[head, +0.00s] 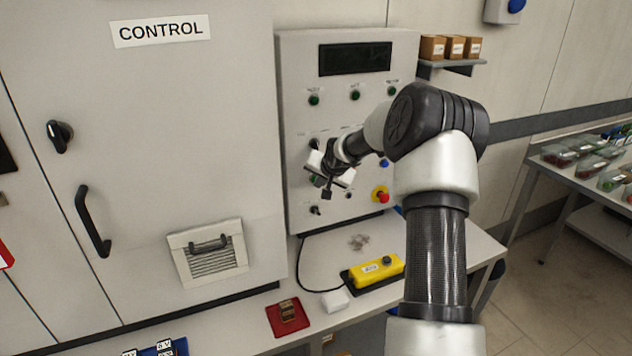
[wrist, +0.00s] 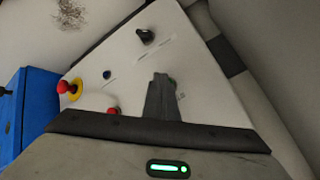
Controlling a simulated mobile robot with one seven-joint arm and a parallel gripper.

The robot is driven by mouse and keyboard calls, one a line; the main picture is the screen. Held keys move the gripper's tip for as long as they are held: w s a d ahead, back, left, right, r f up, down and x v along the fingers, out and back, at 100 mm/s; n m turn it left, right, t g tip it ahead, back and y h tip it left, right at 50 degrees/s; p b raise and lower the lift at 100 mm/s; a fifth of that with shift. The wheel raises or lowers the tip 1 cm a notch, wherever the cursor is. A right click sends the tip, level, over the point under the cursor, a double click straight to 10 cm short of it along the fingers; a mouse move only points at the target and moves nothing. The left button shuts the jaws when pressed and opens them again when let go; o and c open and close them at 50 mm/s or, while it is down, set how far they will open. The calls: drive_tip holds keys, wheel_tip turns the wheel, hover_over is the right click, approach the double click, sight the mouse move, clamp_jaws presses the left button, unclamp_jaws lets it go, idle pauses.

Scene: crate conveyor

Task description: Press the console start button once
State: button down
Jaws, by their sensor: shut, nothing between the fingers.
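The console (head: 295,100) is a pale upright panel with a dark display and several lamps, knobs and buttons. A green button (head: 313,180), likely the start button, shows partly beside my gripper (head: 327,190) at the panel's lower left. In the wrist view my gripper (wrist: 163,80) is shut and empty, its fingers pointing at the panel. A green sliver (wrist: 173,82) shows just beside the fingertips, which hide most of it. I cannot tell whether the fingertips touch it. A red button (wrist: 113,111) lies left of the fingers.
A red emergency stop on a yellow base (head: 381,196) sits at the panel's lower right. Below, the bench holds a yellow pendant box (head: 375,270) and a red tray (head: 275,320). A control cabinet (head: 150,150) stands left.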

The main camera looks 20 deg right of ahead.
drive_tip(key=shift+s, duration=0.8)
drive_tip(key=s, duration=0.5)
drive_tip(key=shift+d+b, duration=0.1)
drive_tip(key=shift+b, duration=0.25)
idle(0.5)
